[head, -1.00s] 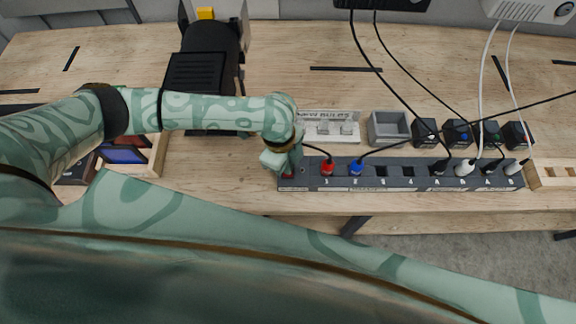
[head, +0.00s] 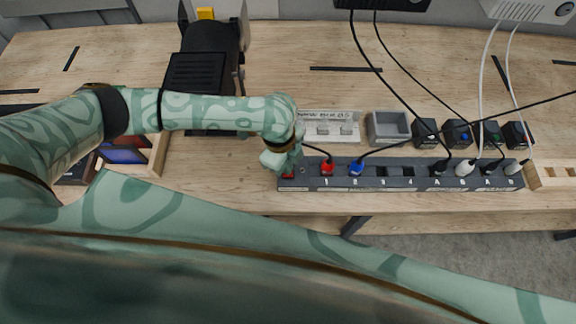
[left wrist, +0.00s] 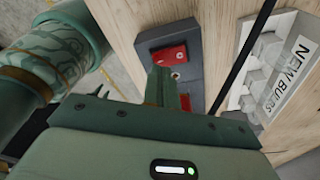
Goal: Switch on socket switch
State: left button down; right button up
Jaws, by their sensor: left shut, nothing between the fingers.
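The dark socket strip (head: 400,183) lies along the front of the workbench, with a red plug (head: 327,167) and a blue plug (head: 356,167) in its left sockets. Its red switch (head: 288,175) is at the strip's left end and shows larger in the left wrist view (left wrist: 170,54). My left gripper (head: 287,165) is shut and empty, its fingertips (left wrist: 162,72) right by the red switch. I cannot tell whether they touch it. Part of the switch is hidden by the gripper in the head view. My right gripper is not in view.
Black and white plugs with cables fill the strip's right sockets. Behind it are a tray marked NEW BULBS (head: 330,128), a grey bin (head: 389,127) and several small black boxes. A wooden holder (head: 552,174) is at the right end.

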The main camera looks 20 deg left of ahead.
pick_arm(q)
jog(key=shift+f+b, duration=0.4)
jog(key=shift+f, duration=0.45)
dwell(0.6)
jog(key=shift+r, duration=0.1)
notch_tip(320, 180, up, 7)
jog(key=p, duration=0.8)
jog(key=shift+p, duration=0.4)
